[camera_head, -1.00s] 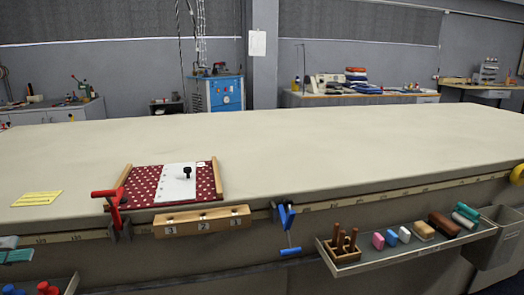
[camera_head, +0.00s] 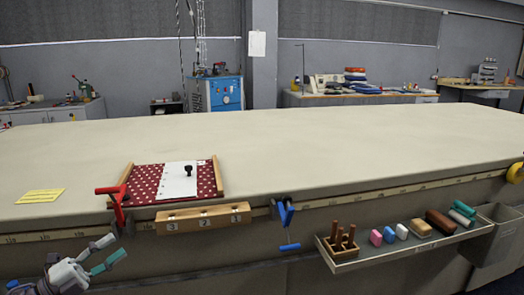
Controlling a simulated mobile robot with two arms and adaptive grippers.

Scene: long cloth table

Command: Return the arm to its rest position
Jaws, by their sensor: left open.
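My left gripper (camera_head: 105,253) shows at the lower left of the head view, in front of the table's front side and below the tabletop edge. Its two fingers are apart, with nothing between them. It is left of and below the red clamp (camera_head: 117,200) and does not appear to touch anything. My right gripper is not in view. The long cloth table (camera_head: 300,145) fills the middle of the view.
Red dotted cloth (camera_head: 145,183) with a white plate (camera_head: 177,181) lies between wooden strips. A numbered wooden block (camera_head: 203,218), a blue clamp (camera_head: 285,214) and a tray (camera_head: 400,252) of several items line the front edge. Yellow paper (camera_head: 40,196) lies left. The tabletop behind is clear.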

